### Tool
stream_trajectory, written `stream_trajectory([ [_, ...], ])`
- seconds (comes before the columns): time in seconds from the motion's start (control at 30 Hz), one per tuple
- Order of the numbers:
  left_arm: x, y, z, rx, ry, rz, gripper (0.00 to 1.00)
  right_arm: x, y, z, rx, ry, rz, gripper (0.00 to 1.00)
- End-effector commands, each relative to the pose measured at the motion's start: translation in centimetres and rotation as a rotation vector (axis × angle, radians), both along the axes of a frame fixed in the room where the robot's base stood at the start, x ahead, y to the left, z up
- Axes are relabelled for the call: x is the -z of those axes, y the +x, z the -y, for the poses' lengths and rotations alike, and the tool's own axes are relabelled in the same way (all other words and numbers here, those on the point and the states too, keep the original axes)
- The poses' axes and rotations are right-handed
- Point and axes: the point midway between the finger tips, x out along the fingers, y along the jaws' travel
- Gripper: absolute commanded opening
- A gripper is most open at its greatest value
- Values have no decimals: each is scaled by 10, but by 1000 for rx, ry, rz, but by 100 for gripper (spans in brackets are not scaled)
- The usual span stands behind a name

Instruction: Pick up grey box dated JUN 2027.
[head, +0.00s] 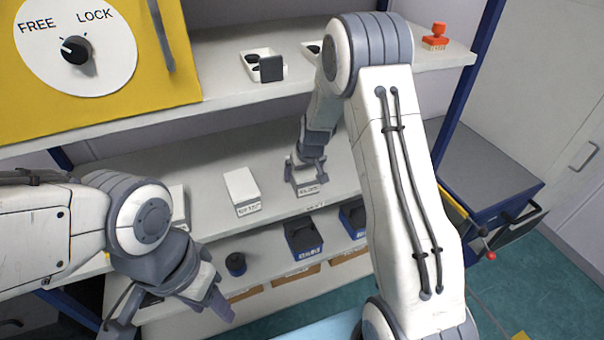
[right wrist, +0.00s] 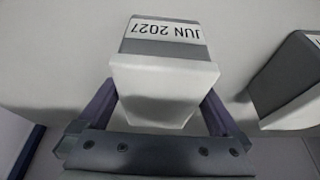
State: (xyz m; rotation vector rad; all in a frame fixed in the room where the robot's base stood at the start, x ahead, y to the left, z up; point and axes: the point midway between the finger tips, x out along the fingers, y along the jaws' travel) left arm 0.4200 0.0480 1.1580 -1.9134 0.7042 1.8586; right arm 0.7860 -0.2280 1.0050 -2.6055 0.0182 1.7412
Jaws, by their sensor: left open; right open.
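The box dated JUN 2027 (right wrist: 165,75) is pale on its near face and grey around its label, which reads upside down in the right wrist view. In the head view the box (head: 304,190) sits on the middle shelf, partly hidden under my right gripper (head: 307,174). My right gripper also shows in the right wrist view (right wrist: 158,112), open, with one finger on each side of the box. I cannot tell whether the fingers touch it. My left gripper (head: 170,303) is open and empty at the lower left, in front of the shelves.
A similar box (head: 241,190) stands to the left on the same shelf, and another (head: 179,207) is farther left. A neighbouring box (right wrist: 289,90) is close on the right in the wrist view. Blue bins (head: 303,240) stand on the shelf below. The upper shelf overhangs behind.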

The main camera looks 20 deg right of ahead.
Motion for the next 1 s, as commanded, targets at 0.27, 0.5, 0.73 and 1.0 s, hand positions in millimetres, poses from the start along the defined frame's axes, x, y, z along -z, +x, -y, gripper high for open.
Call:
stream_trajectory([
  [0.27, 1, 0, 0, 0, 0, 0, 50, 0, 0, 0, 0, 0, 0, 100],
  [0.5, 4, 0, 0, 0, 0, 0, 50, 3, 0, 0, -1, 0, 0, 100],
  [0.73, 7, 0, 0, 0, 0, 0, 50, 5, 0, 0, -1, 0, 0, 100],
  [1.0, 7, 0, 0, 0, 0, 0, 50, 5, 0, 0, -1, 0, 0, 100],
])
